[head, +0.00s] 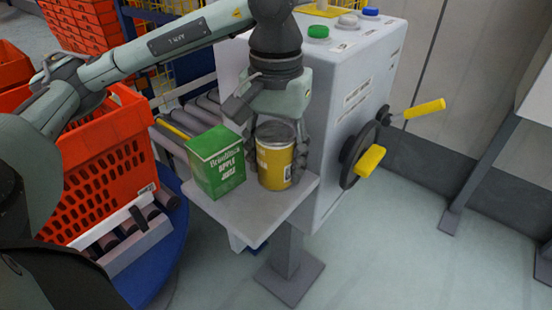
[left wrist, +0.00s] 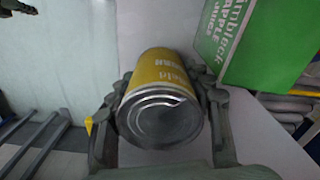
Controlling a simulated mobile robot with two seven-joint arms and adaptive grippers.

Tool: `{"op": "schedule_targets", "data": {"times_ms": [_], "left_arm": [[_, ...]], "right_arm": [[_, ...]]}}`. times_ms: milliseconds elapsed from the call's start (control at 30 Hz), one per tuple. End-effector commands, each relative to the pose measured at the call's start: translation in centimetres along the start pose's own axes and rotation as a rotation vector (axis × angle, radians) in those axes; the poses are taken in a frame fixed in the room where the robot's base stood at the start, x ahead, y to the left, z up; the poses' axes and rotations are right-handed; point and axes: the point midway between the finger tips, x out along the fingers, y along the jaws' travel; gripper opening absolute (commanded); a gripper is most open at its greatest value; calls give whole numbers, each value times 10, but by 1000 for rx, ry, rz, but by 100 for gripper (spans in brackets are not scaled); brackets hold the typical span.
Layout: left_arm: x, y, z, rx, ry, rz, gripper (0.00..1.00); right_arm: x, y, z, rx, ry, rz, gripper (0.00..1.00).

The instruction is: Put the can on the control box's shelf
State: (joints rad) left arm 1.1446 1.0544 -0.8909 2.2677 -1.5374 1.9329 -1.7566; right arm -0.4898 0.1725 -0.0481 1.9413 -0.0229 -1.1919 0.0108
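The can (head: 275,163) is yellow with a grey metal lid. It is upright at the control box's shelf (head: 242,208), a light grey plate on the box's near side. Its base looks to be on or very close to the plate. My left gripper (head: 278,150) comes down from above with a finger on each side of the can. In the left wrist view the can (left wrist: 160,95) fills the space between the fingers, which appear to touch it. The control box (head: 345,90) stands behind and to the right. My right gripper is not in view.
A green apple juice box (head: 216,162) stands on the shelf just left of the can. Orange totes (head: 110,165) and a roller conveyor (head: 200,112) are at the left. The shelf's front strip is bare.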

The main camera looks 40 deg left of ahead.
Motion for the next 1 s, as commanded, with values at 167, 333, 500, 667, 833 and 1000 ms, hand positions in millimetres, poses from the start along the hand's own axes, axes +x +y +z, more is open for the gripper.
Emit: {"op": "schedule_targets", "data": {"times_ms": [167, 333, 500, 667, 833, 1000], "left_arm": [[0, 0, 0, 0, 0, 0, 71], [0, 0, 0, 0, 0, 0, 71], [-2, 0, 0, 0, 0, 0, 71], [-18, 1, -1, 0, 4, 4, 71], [-59, 1, -1, 0, 6, 3, 71], [-95, 0, -1, -1, 6, 1, 71]], "right_arm": [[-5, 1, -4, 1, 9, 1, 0], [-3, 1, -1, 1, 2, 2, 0], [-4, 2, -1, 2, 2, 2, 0], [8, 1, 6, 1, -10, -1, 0], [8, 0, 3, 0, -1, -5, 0], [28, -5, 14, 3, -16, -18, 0]]}}
